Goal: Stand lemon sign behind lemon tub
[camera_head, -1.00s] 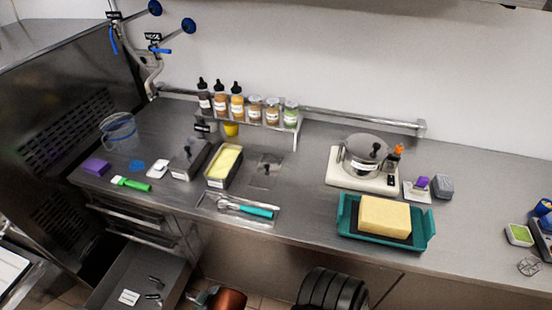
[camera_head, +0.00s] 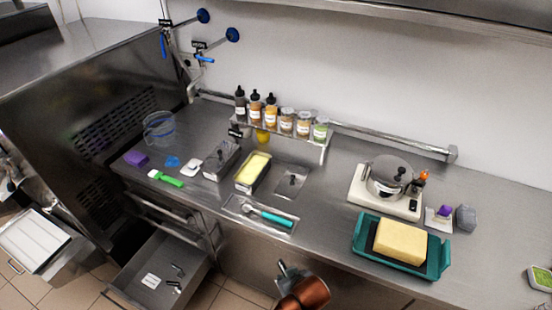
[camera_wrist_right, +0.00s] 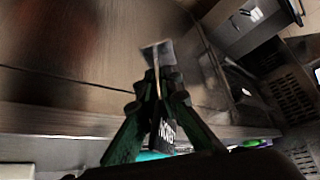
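The lemon tub (camera_head: 242,187), a metal tub of pale yellow filling, stands on the counter left of centre. My right gripper (camera_head: 284,268) is low at the bottom middle, in front of the counter. In the right wrist view its green fingers (camera_wrist_right: 157,92) are shut around the thin stem of a sign. The black sign plate (camera_wrist_right: 168,132) is between the fingers; its white lettering is partly hidden and looks like "NOCC". The sign's grey base (camera_wrist_right: 156,52) points away from my palm. My left gripper is not in view.
A metal tub (camera_head: 221,160) stands left, with a black sign (camera_head: 236,132) behind it. The bottle rack (camera_head: 310,137) is behind both tubs. A tray with a teal-handled tool (camera_head: 262,214) lies in front. An open drawer (camera_head: 160,270) juts out lower left.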

